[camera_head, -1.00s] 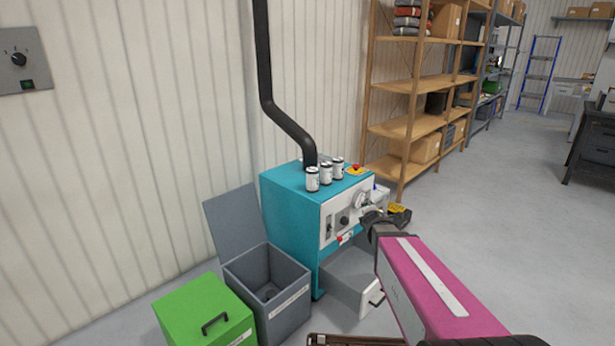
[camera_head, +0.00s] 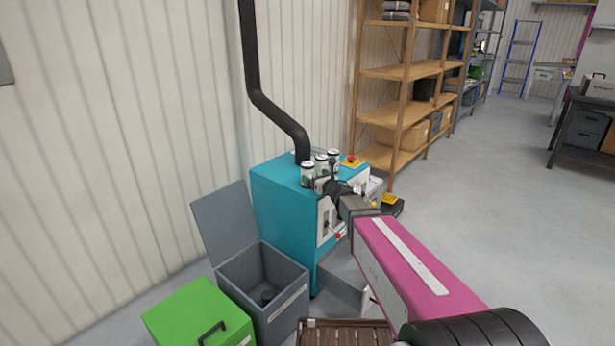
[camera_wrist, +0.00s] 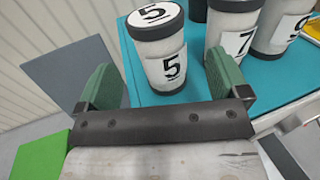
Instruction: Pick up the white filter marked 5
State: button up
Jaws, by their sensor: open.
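The white filter marked 5 (camera_wrist: 163,62) stands upright on the teal machine's top in the wrist view, with a 5 on its lid and on its side label. In the head view it is the leftmost filter (camera_head: 307,174). My gripper (camera_wrist: 165,85) is open, its green-padded fingers to the left and right of this filter. The right finger lies toward the filter marked 7 (camera_wrist: 233,38). In the head view my gripper (camera_head: 335,188) is in front of the filters and its fingers are hard to make out.
A third filter, marked 9 (camera_wrist: 280,32), stands right of the 7. The teal machine (camera_head: 280,200) carries a black pipe (camera_head: 272,112). A grey open-lidded bin (camera_head: 268,290) and a green box (camera_head: 195,315) stand left. Wooden shelves (camera_head: 405,95) are behind; open floor lies right.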

aim_at(312, 174)
jog(key=shift+x, duration=3.05)
jog(key=c, duration=1.1)
